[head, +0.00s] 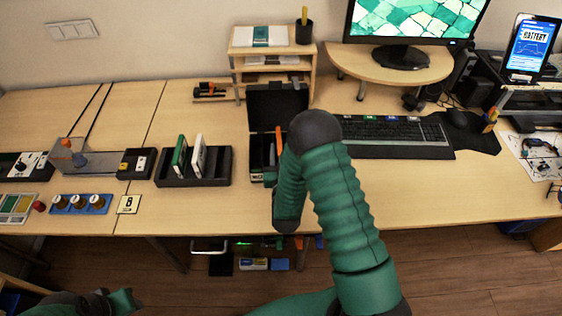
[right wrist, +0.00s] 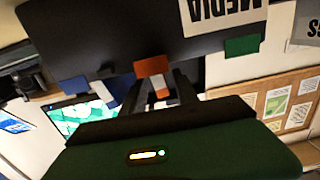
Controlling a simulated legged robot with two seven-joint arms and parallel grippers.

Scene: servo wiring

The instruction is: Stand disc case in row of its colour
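An open black case box (head: 292,100) stands mid-table with its lid up. An orange case (head: 279,140) stands upright in or just over it; it seems to be the orange and white piece in the right wrist view (right wrist: 152,72). My right gripper (right wrist: 158,92) is over the box, its dark fingers apart on either side of that piece; contact is not clear. My own arm hides it in the head view. A black rack (head: 222,175) left of the box holds a green case (head: 180,155) and a white case (head: 199,155), both upright.
A keyboard (head: 395,135) lies right of the box. A wooden shelf (head: 300,70) stands behind it. A small black box (head: 134,163) and a blue tray of knobs (head: 80,204) are left of the rack. The table front between rack and box is clear.

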